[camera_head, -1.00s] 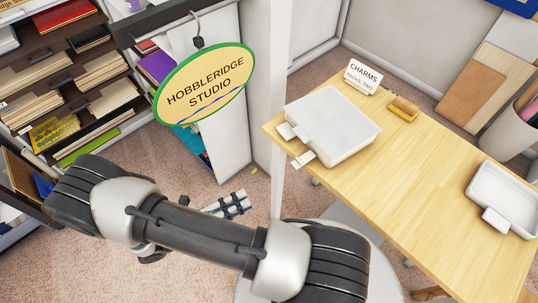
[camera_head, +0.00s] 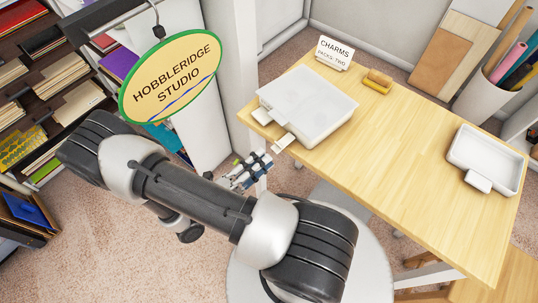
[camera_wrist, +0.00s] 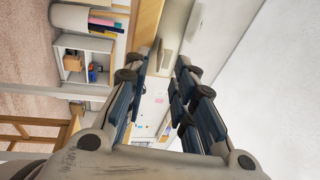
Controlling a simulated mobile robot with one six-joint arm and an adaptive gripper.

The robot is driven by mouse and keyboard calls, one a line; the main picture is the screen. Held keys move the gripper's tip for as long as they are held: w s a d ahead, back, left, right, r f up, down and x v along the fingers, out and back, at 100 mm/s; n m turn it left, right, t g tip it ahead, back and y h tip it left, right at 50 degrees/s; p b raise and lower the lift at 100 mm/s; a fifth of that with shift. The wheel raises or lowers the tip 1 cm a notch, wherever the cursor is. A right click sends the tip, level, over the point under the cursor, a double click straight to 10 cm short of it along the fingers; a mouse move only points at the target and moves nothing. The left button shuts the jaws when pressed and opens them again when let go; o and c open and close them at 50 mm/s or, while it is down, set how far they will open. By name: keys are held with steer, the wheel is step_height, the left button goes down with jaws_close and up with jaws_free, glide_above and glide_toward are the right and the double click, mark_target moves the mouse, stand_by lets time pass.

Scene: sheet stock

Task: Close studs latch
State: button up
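A white lidded case (camera_head: 308,105) sits at the near left corner of the wooden table. Two pale tabs stick out from its left side: one farther back (camera_head: 262,116) and one nearer (camera_head: 284,141). No label on the case is readable, so I cannot tell which tab is the studs latch. My gripper (camera_head: 252,170) is just below and left of the nearer tab, apart from it. In the wrist view my gripper (camera_wrist: 160,100) has its two blue-grey fingers spread with a gap between them. A pale piece shows beyond the fingertips, but I cannot tell what it is.
A CHARMS sign (camera_head: 334,53) and a yellow-brown block (camera_head: 377,81) stand behind the case. An open white tray (camera_head: 487,160) is at the table's right. A hanging studio sign (camera_head: 172,78) and a white post are close to my arm. The table's middle is clear.

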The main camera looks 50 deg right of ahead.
mark_target(283, 142)
steer(key=d, duration=0.3)
steer(key=shift+s+d+r, duration=0.15)
steer(key=shift+s+r, duration=0.05)
steer(key=shift+r, duration=0.1)
steer(key=shift+c, duration=0.5)
jaws_close()
